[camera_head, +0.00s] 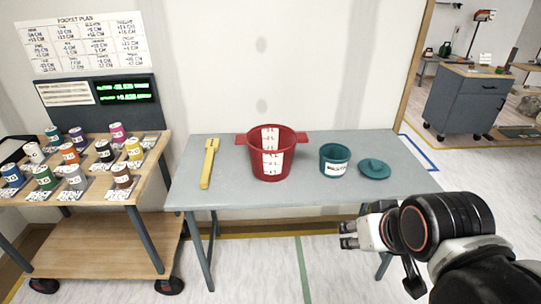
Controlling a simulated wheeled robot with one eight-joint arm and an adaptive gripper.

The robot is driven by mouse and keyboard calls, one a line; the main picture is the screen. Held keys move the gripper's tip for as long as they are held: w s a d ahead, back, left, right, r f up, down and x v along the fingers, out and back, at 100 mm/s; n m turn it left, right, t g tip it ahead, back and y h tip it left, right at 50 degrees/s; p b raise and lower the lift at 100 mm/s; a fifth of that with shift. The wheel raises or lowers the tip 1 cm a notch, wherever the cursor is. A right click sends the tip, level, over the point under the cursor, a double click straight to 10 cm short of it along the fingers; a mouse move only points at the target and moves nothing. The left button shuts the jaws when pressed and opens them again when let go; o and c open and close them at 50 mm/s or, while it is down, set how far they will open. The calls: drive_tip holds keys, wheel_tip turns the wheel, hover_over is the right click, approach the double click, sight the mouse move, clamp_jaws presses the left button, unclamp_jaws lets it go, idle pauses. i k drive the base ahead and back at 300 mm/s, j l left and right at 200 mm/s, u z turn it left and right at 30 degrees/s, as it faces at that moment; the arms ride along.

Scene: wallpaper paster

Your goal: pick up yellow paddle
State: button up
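The yellow paddle (209,163) lies on the left part of the grey table (330,198), long and thin, its wider end toward the back. It is left of the red bucket and apart from it. My gripper (345,235) is at the lower right, in front of the table's front edge and well to the right of the paddle. Its fingertips point left. It is not at the paddle, and whether its fingers are apart is too small to tell.
A red bucket (271,165) with side handles stands mid-table. A teal pot (334,160) and its teal lid (374,169) are to its right. A wooden cart (105,205) with several small cans stands at left. A grey cabinet (464,103) is at back right.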

sight(212, 144)
drive_tip(key=i+j+z, duration=0.25)
drive_tip(key=i+j, duration=0.45)
drive_tip(key=i+j+z, duration=0.1)
drive_tip(key=j, duration=0.25)
drive_tip(key=i+j+z, duration=0.1)
drive_tip(key=j, duration=0.25)
drive_tip(key=i+j+z, duration=0.1)
drive_tip(key=j, duration=0.25)
drive_tip(key=i+l+u, duration=0.1)
drive_tip(key=i+l, duration=0.05)
drive_tip(key=l, duration=0.05)
